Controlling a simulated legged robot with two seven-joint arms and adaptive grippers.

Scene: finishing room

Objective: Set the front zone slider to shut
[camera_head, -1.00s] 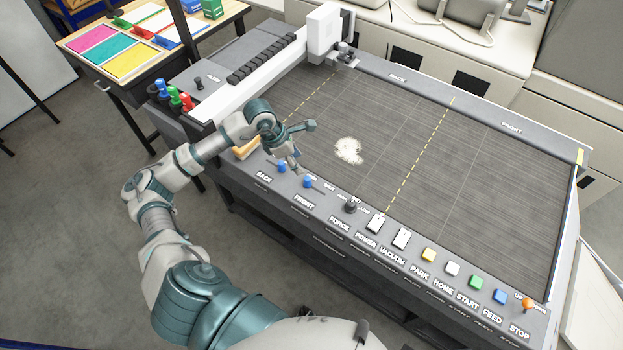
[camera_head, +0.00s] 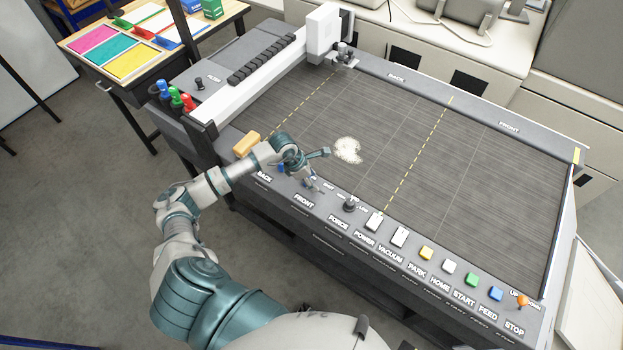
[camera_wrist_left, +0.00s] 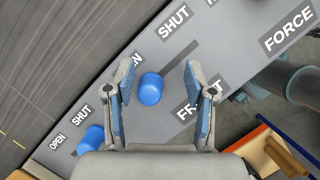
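The front zone slider has a blue knob (camera_wrist_left: 151,89), seen in the left wrist view at the OPEN end of its slot (camera_wrist_left: 182,60). The slot runs bare from the knob toward the SHUT label (camera_wrist_left: 173,22). My left gripper (camera_wrist_left: 160,72) is open, with one finger on each side of the knob. I cannot tell whether either finger touches it. One finger partly covers the OPEN label. In the head view my left gripper (camera_head: 312,183) is over the FRONT slider and mostly hides it. My right gripper is not in view.
The back zone slider's blue knob (camera_wrist_left: 90,138) is close beside, partly hidden by my gripper. The FORCE knob (camera_head: 350,205) and a row of switches and buttons lie to the right.

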